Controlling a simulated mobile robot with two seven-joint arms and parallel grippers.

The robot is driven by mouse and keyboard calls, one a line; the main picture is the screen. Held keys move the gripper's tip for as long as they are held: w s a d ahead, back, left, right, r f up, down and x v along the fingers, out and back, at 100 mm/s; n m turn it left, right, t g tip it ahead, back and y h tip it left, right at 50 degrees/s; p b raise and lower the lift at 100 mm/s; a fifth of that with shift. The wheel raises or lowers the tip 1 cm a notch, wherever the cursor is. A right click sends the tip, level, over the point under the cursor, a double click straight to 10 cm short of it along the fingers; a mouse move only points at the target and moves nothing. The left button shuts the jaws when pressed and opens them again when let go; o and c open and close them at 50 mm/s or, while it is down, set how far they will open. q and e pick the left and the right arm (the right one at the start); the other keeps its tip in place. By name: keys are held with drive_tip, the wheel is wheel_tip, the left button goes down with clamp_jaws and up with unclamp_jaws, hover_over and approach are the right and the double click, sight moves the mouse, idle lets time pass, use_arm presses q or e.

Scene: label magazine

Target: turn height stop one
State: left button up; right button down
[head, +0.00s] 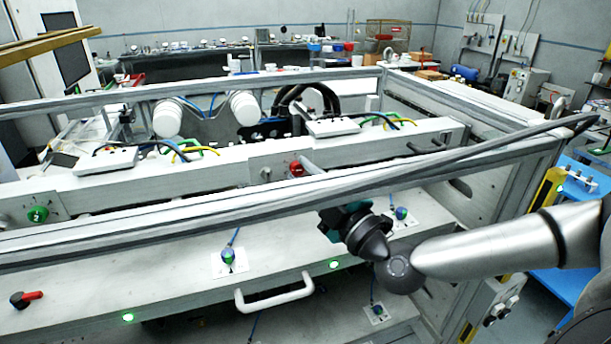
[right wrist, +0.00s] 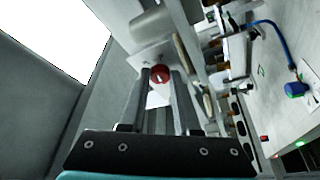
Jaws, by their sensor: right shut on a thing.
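A round red knob (head: 296,168) sits on a grey plate on the front of the long white beam, just above the frame's front rail. It also shows in the right wrist view (right wrist: 160,73), between my fingertips. In the head view the rail hides part of my fingers. A green knob (head: 38,214) with a white mark sits on a similar plate at the far left. My left gripper is not in view.
The grey front rail (head: 200,208) and a slanting dark bar (head: 480,147) run close to my right arm. White rollers (head: 245,106) stand behind the beam.

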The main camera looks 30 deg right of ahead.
drive_tip(key=shift+m, duration=0.3)
